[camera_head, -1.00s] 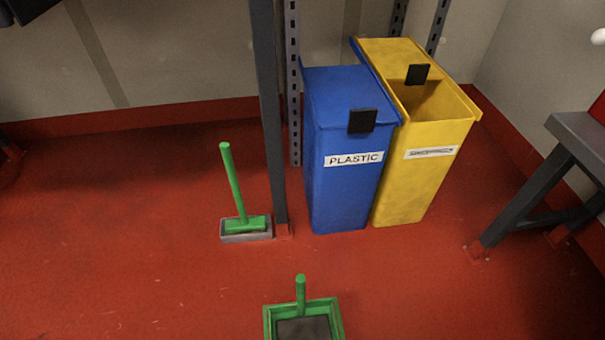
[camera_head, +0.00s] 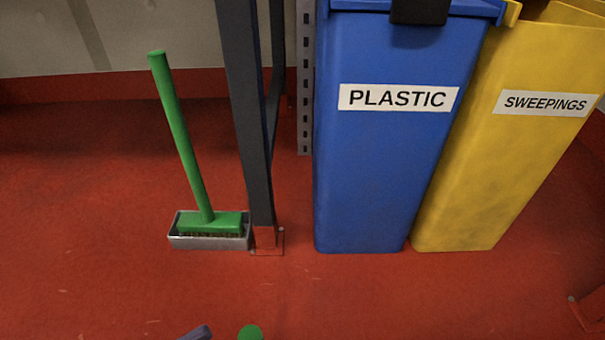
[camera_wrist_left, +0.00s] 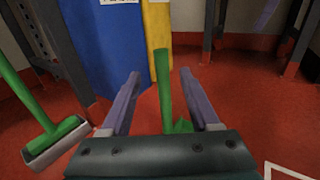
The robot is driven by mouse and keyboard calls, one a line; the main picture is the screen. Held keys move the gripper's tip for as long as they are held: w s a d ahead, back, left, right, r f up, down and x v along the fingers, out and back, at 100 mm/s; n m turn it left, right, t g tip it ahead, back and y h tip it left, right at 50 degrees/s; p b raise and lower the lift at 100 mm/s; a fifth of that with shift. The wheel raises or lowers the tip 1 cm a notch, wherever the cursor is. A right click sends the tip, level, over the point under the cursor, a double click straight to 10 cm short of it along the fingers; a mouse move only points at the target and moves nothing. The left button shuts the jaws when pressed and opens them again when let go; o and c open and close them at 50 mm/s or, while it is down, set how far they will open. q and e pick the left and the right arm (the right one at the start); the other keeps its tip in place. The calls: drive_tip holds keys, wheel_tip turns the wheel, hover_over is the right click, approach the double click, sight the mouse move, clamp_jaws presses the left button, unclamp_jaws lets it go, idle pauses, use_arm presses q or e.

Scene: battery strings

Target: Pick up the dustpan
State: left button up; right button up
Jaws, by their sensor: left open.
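The green dustpan is mostly out of the head view; only the round top of its handle (camera_head: 250,332) shows at the bottom edge. In the left wrist view the green handle (camera_wrist_left: 163,85) stands upright, and a small green part of the dustpan (camera_wrist_left: 183,126) shows by the right finger. My left gripper (camera_wrist_left: 159,73) is open, with the handle appearing between its two purple-grey fingers. I cannot tell whether they touch it. One fingertip (camera_head: 197,333) shows just left of the handle top in the head view. The pan is hidden. My right gripper is not in view.
A green brush (camera_head: 190,160) stands in a grey tray (camera_head: 205,242) beside a dark rack post (camera_head: 248,120). A blue PLASTIC bin (camera_head: 385,170) and a yellow SWEEPINGS bin (camera_head: 500,165) stand to the right. The red floor in front is clear.

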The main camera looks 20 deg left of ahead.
use_arm(q)
drive_tip(key=b+x, duration=0.3)
drive_tip(key=x, duration=0.6)
drive_tip(key=shift+s+f, duration=0.1)
drive_tip(key=shift+s, duration=0.05)
clamp_jaws()
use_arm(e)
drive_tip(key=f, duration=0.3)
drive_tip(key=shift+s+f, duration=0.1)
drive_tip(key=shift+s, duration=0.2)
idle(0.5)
